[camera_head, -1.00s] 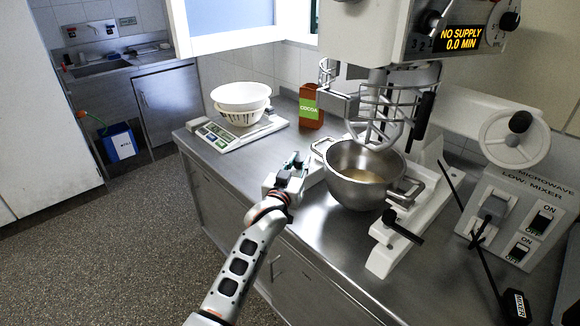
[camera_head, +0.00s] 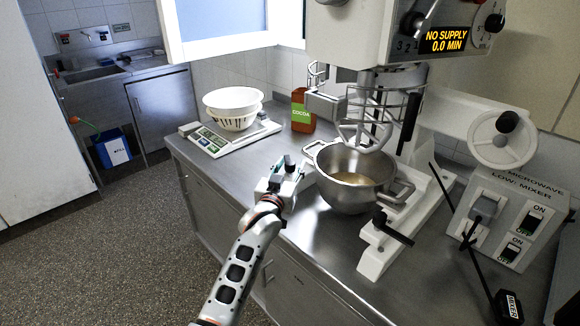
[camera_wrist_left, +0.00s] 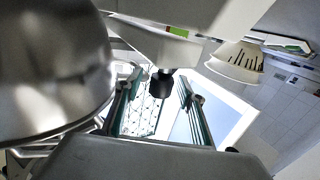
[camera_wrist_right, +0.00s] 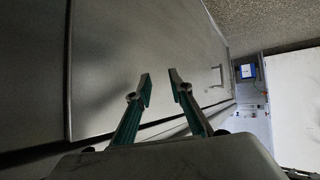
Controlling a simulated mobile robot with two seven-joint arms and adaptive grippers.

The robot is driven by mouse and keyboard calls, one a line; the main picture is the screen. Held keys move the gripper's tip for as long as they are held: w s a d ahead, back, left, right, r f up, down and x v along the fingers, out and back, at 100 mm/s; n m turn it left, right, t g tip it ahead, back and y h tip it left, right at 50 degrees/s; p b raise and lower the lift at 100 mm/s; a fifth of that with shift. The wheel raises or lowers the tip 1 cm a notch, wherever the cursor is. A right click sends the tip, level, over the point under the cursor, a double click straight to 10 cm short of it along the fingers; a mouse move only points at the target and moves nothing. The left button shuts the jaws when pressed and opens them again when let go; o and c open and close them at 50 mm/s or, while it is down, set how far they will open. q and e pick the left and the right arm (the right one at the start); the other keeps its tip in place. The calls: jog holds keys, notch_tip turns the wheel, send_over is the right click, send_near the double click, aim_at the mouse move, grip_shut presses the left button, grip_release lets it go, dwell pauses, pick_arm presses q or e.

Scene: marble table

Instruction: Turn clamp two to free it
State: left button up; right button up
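The steel bowl (camera_head: 350,178) with pale contents stands in the mixer's white cradle, under the beater. One clamp with a black handle (camera_head: 393,227) is on the cradle's front leg. A black knob (camera_wrist_left: 161,85), likely another clamp's handle, shows between the left fingers in the left wrist view; I cannot tell whether it touches them. My left gripper (camera_head: 285,172) is open, left of the bowl at the cradle's far leg. Its fingers are small and partly merged with the knob in the head view. My right gripper (camera_wrist_right: 161,88) is open and empty, facing a grey cabinet front.
A control panel (camera_head: 512,220) is at right. The counter's front strip is clear.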

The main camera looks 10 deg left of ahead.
pick_arm(q)
jog(key=s+a, duration=0.1)
jog(key=s, duration=1.1)
jog(key=shift+a, duration=0.35)
jog(key=shift+c, duration=0.3)
